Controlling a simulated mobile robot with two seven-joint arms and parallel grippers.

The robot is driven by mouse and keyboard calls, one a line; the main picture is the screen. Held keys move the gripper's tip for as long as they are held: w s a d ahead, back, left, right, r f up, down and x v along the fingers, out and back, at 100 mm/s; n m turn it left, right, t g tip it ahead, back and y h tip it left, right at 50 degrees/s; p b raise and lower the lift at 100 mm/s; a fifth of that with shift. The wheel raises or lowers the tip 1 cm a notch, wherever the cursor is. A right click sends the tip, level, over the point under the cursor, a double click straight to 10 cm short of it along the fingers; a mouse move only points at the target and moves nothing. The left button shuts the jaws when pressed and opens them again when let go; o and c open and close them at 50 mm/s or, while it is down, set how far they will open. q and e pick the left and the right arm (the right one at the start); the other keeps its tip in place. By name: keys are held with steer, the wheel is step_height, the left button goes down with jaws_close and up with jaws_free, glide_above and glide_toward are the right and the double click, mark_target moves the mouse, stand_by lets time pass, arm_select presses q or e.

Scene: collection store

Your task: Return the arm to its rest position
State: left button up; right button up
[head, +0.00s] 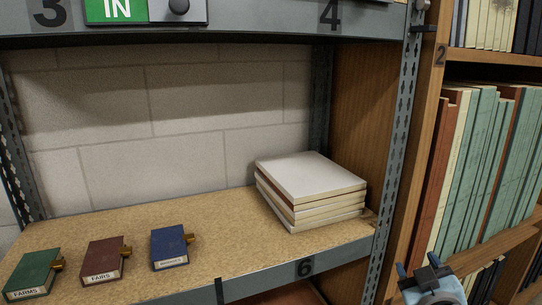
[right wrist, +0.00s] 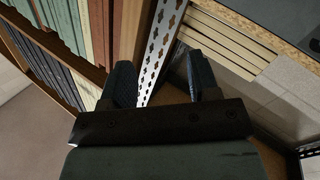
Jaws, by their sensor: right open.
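My right gripper (head: 419,267) is at the lower right of the head view, in front of the wooden bookcase and to the right of the metal shelf post. In the right wrist view, the gripper (right wrist: 160,75) has its two dark fingers apart, with nothing held between them. The perforated metal post (right wrist: 163,45) shows beyond the gap; I cannot tell how far it is from the fingers. My left gripper is not in view.
A stack of pale books (head: 310,186) sits at the shelf's right end. Green (head: 33,272), maroon (head: 106,261) and blue (head: 170,246) labelled boxes lie at the left. The shelf board (head: 225,232) is bare between. A bookcase (head: 435,130) stands at right.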

steer(key=s+f+m+g, duration=0.1)
steer(key=s+f+g, duration=0.6)
steer(key=s+f, duration=0.65)
steer(key=s+a+f+g+y, duration=0.25)
steer(key=s+f+g, duration=0.55)
steer(key=s, duration=0.6)
steer(key=w+a+f+t+y, duration=0.1)
steer(key=w+a+f+t, duration=0.2)
steer(key=f, duration=0.4)
steer(key=w+a+f+t+y, duration=0.2)
steer(key=w+a+f+t, duration=0.1)
steer(key=f+t, duration=0.2)
step_height(320, 180, down, 3)
steer(key=shift+r+t, duration=0.1)
steer(key=shift+t, duration=0.2)
steer(key=shift+a, duration=0.1)
steer(key=shift+c, duration=1.2)
steer(key=shift+s, duration=0.2)
